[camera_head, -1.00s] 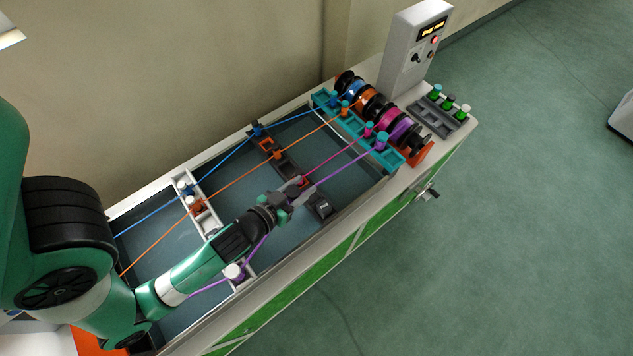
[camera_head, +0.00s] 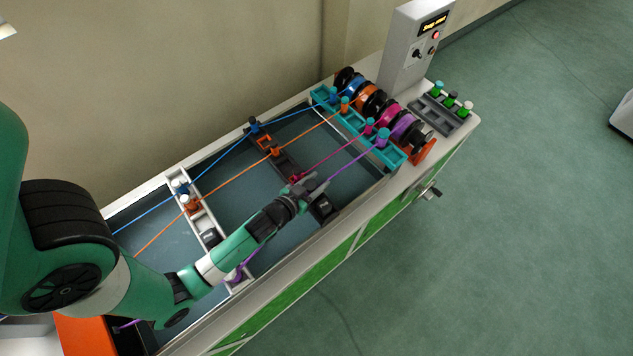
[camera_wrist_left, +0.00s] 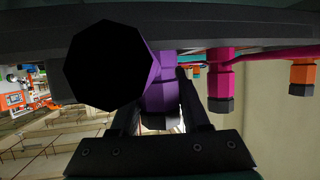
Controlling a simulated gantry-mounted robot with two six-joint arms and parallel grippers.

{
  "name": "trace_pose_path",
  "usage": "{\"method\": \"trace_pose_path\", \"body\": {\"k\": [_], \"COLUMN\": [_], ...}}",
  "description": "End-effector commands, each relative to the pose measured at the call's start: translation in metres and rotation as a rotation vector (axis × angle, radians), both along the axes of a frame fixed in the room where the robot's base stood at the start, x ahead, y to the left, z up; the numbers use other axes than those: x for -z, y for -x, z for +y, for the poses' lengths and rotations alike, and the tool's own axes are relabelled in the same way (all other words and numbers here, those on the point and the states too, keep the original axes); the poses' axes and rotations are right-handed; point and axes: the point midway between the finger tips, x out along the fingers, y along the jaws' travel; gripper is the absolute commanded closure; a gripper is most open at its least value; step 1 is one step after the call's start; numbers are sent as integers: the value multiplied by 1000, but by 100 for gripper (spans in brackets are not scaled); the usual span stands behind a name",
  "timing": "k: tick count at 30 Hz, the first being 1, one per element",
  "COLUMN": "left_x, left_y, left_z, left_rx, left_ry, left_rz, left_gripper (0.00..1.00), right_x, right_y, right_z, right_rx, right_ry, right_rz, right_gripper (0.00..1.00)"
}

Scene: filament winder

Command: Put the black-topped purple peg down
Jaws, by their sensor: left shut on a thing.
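My left gripper (camera_head: 310,188) is over the dark crossbar in the middle of the winder bed, close to the magenta peg (camera_head: 296,178). In the left wrist view it is shut on a purple peg (camera_wrist_left: 160,95) between its two fingers. A large black eight-sided end face (camera_wrist_left: 108,65) with purple sides fills the near left of that view; I cannot tell whether it belongs to the same peg. The magenta peg also shows beside the fingers in the wrist view (camera_wrist_left: 219,78). A purple strand (camera_head: 347,166) runs from the gripper to the teal rail. In the head view the gripper hides the held peg.
Orange (camera_head: 275,150) and blue (camera_head: 254,125) pegs guide strands on the dark crossbar (camera_head: 288,163). A dark block (camera_head: 323,208) sits at its near end. The teal rail (camera_head: 395,157) and spools stand right. A white crossbar (camera_head: 207,222) lies left, with my arm over its near end.

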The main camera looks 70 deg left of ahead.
Motion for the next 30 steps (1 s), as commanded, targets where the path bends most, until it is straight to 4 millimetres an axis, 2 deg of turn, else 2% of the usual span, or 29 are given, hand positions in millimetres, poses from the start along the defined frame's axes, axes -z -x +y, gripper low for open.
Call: {"method": "trace_pose_path", "body": {"k": [4,5,7,17,19,23,30], "left_x": [3,3,2,-2,-3,-12,-32], "left_y": [0,0,0,0,5,26,72], "left_z": [0,0,0,0,-3,-15,-43], "left_rx": [0,0,0,0,1,1,4], "left_ry": [-1,0,0,1,1,2,1], "left_rz": [-1,0,0,0,2,4,3], "left_gripper": [100,52,42,42,42,42,42], "right_x": [3,3,2,-2,-2,-3,2], "right_y": [0,0,0,0,0,0,0], "right_z": [0,0,0,0,0,0,0], "right_rx": [0,0,0,0,0,0,0], "right_ry": [0,0,0,0,0,0,0], "right_rz": [0,0,0,0,0,0,0], "right_gripper": [50,50,50,50,50,50,50]}}
